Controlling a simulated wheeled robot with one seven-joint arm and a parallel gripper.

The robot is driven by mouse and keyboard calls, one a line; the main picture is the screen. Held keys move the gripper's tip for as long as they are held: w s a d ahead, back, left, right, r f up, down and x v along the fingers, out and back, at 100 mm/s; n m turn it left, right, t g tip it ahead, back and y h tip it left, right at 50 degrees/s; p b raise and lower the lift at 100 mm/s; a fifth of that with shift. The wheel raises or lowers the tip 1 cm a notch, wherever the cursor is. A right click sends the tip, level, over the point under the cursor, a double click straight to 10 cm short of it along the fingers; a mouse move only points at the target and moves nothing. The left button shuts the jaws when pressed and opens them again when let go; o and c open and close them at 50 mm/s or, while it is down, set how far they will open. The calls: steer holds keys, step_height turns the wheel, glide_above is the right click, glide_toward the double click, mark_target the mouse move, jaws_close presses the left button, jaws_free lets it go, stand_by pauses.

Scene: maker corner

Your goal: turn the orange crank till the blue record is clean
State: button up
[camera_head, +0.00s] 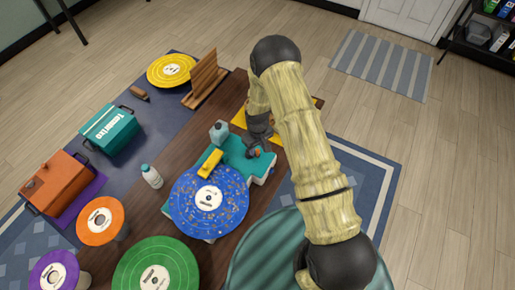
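The blue record (227,208) lies flat on the teal record-cleaning machine (236,158), with a white label in its middle. Many small light brown specks are scattered over its blue surface. A yellow block (209,164) sits on the machine at the record's far edge. The orange crank (258,153) shows as a small orange spot at the machine's far right side. My gripper (256,146) is right at the crank, pointing down from my arm. The fingers are small and dark, and I cannot tell whether they are closed around the crank.
A grey-blue bottle (219,132) stands just behind the machine, close to my gripper. A white bottle (151,176) stands left of the record. Green (180,262), orange (90,225) and yellow (158,70) records lie around. A wooden rack (205,77) stands at the back.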

steer(key=shift+f, duration=1.25)
jaws_close()
